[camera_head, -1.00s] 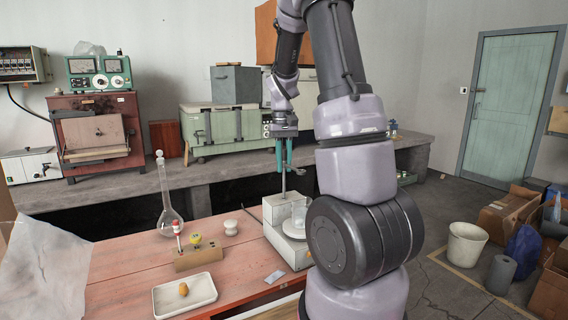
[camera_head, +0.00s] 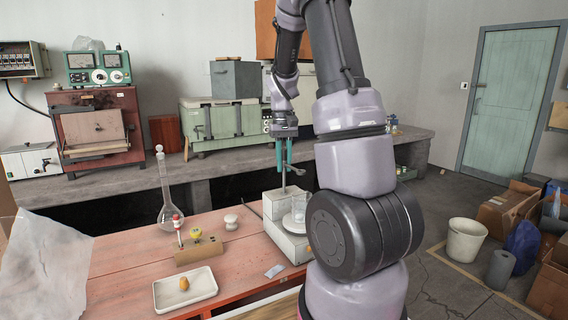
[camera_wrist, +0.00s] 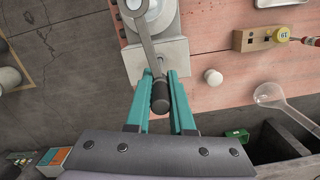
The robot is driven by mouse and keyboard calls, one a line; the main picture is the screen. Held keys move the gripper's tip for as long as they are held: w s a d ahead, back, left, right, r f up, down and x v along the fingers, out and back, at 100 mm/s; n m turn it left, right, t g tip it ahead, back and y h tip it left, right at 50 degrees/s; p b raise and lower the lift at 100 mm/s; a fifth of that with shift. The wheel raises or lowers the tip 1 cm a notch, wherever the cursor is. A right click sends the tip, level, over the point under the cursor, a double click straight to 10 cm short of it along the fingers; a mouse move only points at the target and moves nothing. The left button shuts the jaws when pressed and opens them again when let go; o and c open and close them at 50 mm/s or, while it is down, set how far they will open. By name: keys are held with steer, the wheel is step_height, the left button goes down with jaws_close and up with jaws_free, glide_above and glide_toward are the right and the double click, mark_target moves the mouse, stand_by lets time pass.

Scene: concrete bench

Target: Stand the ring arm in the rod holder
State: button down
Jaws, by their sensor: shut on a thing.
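The ring arm is a grey rod (camera_wrist: 149,46) with a black end (camera_wrist: 160,95), held between the teal fingers of my gripper (camera_wrist: 160,103). In the head view the thin rod (camera_head: 284,178) points down from my gripper (camera_head: 284,160), above the pale box of the bench device. Its far end overlaps the device in the wrist view, so I cannot tell whether it touches. The rod holder looks to be the wooden block (camera_head: 199,252) on the red table, left of my gripper; it also shows in the wrist view (camera_wrist: 254,39). A red-and-white stick and a yellow cap stand on it.
A white knob-like piece (camera_head: 231,222), a long-necked flask (camera_head: 167,213) and a white tray (camera_head: 201,291) stand on the table.

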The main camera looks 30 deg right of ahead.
mark_target(284, 151)
steer(key=shift+f, duration=0.15)
steer(key=shift+f, duration=1.65)
steer(key=shift+c, duration=1.5)
jaws_free()
steer(key=shift+r, duration=3.5)
steer(key=shift+r, duration=0.1)
